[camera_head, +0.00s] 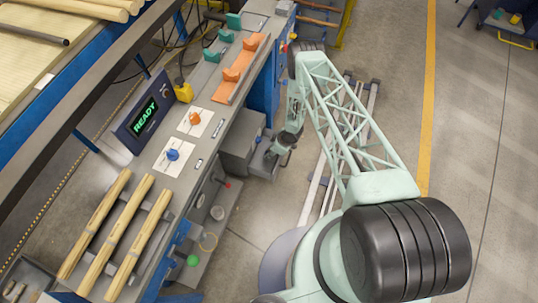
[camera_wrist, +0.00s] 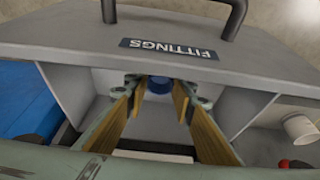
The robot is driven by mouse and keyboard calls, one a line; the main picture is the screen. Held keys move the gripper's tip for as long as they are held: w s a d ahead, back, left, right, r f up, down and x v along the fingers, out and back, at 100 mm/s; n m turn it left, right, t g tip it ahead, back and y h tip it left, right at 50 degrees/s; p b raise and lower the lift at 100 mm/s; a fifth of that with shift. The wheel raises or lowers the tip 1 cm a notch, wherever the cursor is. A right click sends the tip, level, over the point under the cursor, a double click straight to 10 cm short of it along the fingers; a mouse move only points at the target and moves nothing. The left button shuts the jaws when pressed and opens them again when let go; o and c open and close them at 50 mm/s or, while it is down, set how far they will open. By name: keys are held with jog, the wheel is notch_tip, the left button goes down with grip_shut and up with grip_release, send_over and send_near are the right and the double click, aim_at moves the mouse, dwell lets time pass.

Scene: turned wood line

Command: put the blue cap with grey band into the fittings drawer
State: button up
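The blue cap (camera_wrist: 157,85) shows between the fingertips of my gripper (camera_wrist: 160,88) in the wrist view. The fingers, with yellow-brown inner pads, look shut on its sides; its grey band cannot be made out. The fittings drawer (camera_wrist: 240,52), grey with a FITTINGS label and a dark handle, is open. My fingers reach down over its inside, behind the labelled front. In the head view my gripper (camera_head: 284,148) is at the open drawer (camera_head: 264,163) beside the bench; the cap is hidden there.
A grey cabinet (camera_head: 241,140) stands beside the drawer under the bench. A white cup-like item (camera_wrist: 299,128) and a red knob (camera_wrist: 284,163) lie right of the drawer in the wrist view. A blue surface (camera_wrist: 25,100) is at left. Open floor lies right of my arm.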

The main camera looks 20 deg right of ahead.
jog(key=shift+f, duration=0.55)
jog(key=shift+f+b, duration=0.2)
jog(key=shift+b, duration=0.1)
jog(key=o, duration=0.6)
jog(key=shift+o, duration=0.2)
jog(key=shift+r, duration=0.25)
jog(key=shift+d+r+p, duration=0.1)
jog(key=shift+r+p, duration=0.1)
jog(key=shift+p, duration=0.15)
jog(key=p+v, duration=0.2)
jog(key=v, duration=0.9)
jog(key=shift+r, duration=0.25)
